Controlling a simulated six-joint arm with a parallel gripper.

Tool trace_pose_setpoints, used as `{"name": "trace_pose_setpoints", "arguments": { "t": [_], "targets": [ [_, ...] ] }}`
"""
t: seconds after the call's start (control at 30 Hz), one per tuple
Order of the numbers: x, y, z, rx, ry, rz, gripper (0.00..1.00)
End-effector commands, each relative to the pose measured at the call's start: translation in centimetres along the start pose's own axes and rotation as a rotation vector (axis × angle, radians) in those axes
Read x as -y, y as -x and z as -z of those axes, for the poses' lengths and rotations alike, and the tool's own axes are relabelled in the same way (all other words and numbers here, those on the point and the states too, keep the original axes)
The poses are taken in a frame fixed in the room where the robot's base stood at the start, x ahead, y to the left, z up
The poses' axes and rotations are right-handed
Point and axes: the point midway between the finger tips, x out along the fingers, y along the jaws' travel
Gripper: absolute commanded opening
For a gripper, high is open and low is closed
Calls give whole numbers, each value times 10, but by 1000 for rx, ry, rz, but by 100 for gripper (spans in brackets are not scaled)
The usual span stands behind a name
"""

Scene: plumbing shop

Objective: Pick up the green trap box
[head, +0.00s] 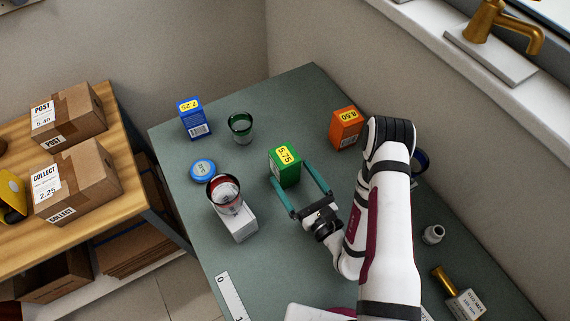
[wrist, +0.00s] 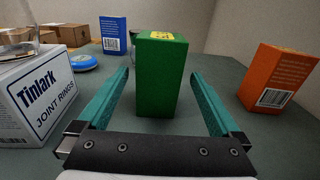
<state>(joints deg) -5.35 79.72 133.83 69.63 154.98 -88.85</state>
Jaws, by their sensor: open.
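The green trap box (head: 285,168) stands upright on the grey-green table, with a yellow price label on its top. In the wrist view the green box (wrist: 161,78) is straight ahead, centred between the two teal fingers. My gripper (head: 301,188) is open and low over the table. In the head view its fingers reach along either side of the box, apart from it as far as I can see. In the wrist view my gripper (wrist: 162,95) shows a gap on both sides of the box. The box's far side is hidden.
An orange box (head: 345,128) stands right of the green one. A white joint-rings box (head: 237,221) with a glass (head: 224,192) on it stands at the left front.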

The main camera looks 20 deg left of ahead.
Motion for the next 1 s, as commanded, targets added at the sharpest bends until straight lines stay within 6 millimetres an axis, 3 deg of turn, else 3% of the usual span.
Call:
{"name": "trace_pose_setpoints", "arguments": {
  "t": [0.23, 0.43, 0.7, 1.0],
  "targets": [
    [-1, -30, -1, 2, 2, -4, 100],
    [-2, -68, -3, 3, 2, -4, 100],
    [-2, -74, -2, -1, -1, -1, 100],
    [-2, -74, -2, -1, -1, -1, 46]
  ]
}}
